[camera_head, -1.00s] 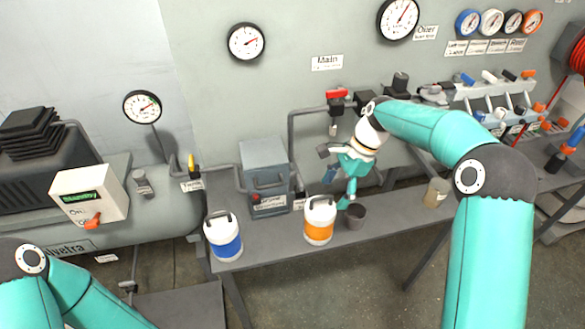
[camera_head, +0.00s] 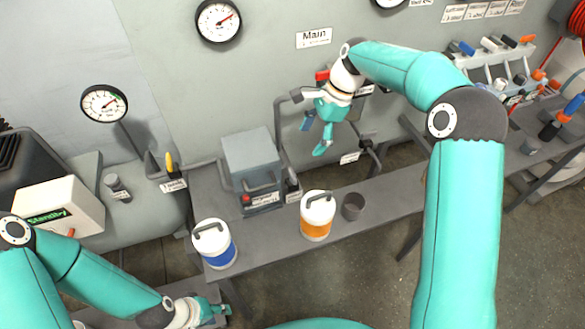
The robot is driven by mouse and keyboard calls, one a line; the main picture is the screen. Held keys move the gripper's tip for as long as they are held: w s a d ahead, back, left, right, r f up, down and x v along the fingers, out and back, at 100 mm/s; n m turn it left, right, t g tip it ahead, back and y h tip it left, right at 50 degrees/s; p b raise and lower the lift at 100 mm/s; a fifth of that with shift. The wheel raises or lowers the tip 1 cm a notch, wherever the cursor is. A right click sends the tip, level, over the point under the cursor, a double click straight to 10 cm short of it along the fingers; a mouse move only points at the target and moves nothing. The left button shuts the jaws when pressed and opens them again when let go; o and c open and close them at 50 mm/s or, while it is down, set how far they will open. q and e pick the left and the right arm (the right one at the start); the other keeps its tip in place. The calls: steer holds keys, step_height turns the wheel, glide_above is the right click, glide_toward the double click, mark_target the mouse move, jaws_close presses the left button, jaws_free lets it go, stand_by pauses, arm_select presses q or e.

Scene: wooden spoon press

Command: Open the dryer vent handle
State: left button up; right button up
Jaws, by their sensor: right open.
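A grey box (camera_head: 250,158), possibly the dryer, stands at the back of the bench with a grey bar handle and a small red knob on its front. Small labels sit beside it, too blurred to read surely, so I cannot tell which handle is the dryer vent's. A dark valve (camera_head: 367,146) with a white label (camera_head: 349,158) sits on the pipe to the right. My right gripper (camera_head: 315,139) is open and empty, in front of the wall between the box and this valve. My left gripper (camera_head: 222,312) is low, below the bench front; its finger opening is unclear.
A blue-banded canister (camera_head: 214,244), an orange-banded canister (camera_head: 317,216) and a grey cup (camera_head: 353,207) stand on the bench (camera_head: 275,238). A red-handled valve (camera_head: 322,76) is partly hidden behind my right arm. A yellow handle (camera_head: 169,162) sits on the left pipe.

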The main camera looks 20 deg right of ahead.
mark_target(292, 173)
steer(key=p+x, duration=0.1)
steer(key=x, duration=1.1)
steer(key=shift+a+f+p, duration=0.25)
steer(key=shift+f+p, duration=0.05)
steer(key=shift+f, duration=0.05)
steer(key=c, duration=1.2)
